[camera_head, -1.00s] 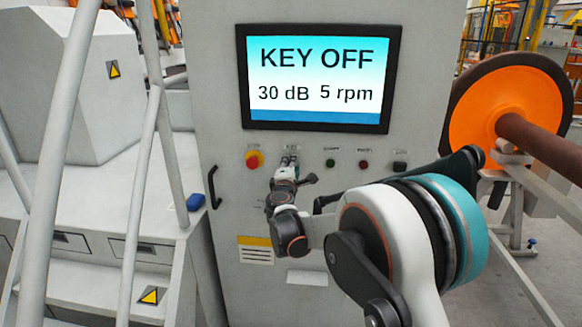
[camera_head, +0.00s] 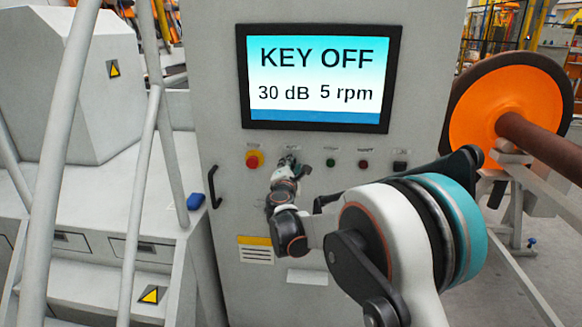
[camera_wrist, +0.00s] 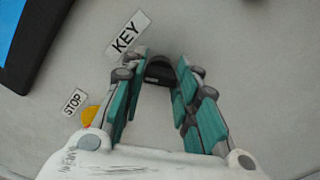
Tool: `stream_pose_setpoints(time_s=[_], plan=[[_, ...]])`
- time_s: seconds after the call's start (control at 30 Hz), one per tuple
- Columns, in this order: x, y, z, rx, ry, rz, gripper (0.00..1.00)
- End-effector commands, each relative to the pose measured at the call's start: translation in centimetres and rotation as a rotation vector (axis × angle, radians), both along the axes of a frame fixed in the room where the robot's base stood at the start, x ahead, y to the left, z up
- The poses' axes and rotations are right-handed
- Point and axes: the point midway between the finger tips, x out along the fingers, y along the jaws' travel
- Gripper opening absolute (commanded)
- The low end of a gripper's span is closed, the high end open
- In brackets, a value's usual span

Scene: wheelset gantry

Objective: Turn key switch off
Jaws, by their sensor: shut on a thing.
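The key switch (camera_wrist: 159,71) is a dark round knob on the grey panel, between my fingertips in the wrist view. The KEY label (camera_wrist: 128,33) is beside it and looks tilted in that view. My gripper (camera_wrist: 161,80) has teal-padded fingers, one on each side of the knob, and is shut on it. In the head view my gripper (camera_head: 287,164) is at the panel below the screen and hides most of the switch. The screen (camera_head: 318,78) reads KEY OFF, 30 dB and 5 rpm.
A red and yellow stop button (camera_head: 254,159) is just left of my gripper. Green (camera_head: 330,162) and red (camera_head: 364,164) buttons and a black switch (camera_head: 400,166) are to the right. An orange wheel (camera_head: 505,105) stands at the right, a white railing (camera_head: 150,130) at the left.

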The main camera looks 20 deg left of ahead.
Motion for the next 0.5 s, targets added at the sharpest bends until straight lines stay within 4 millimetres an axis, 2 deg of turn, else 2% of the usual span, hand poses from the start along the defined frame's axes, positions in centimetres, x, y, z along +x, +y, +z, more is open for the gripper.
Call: stream_pose_setpoints(time_s=[0.17,0.2,0.27,0.5], plan=[[-0.02,0.02,-0.06,0.0,0.0,0.0,0.04],[-0.02,0.02,-0.06,0.0,0.0,0.0,0.35],[-0.03,0.02,-0.05,0.0,0.0,0.0,0.48],[-0.01,0.01,-0.02,0.001,0.0,0.0,0.48]])
